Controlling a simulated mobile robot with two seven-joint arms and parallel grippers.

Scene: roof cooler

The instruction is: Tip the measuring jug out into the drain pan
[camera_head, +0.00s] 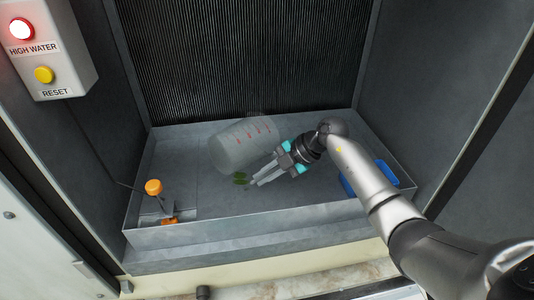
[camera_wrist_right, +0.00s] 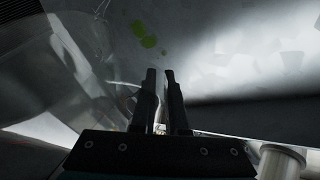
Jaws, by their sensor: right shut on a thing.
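The measuring jug (camera_head: 238,147) is translucent with red graduation marks. It is strongly tilted over the back middle of the drain pan (camera_head: 250,234), a shallow grey metal tray. My right gripper (camera_head: 256,179) reaches in from the right at the jug's lower right side and is shut on it. The exact grip point on the jug is hard to make out. In the right wrist view the fingers (camera_wrist_right: 160,74) stand close together, with the clear jug wall (camera_wrist_right: 60,85) filling the left side. Whether liquid is in the jug cannot be told. My left gripper is not in view.
Green leaf-like bits (camera_head: 240,178) lie on the pan floor near the fingertips. An orange float switch (camera_head: 153,187) stands at the pan's left. A blue object (camera_head: 348,186) lies at its right, partly behind my arm. A ribbed panel (camera_head: 245,60) rises behind. The HIGH WATER lamp (camera_head: 21,28) glows red.

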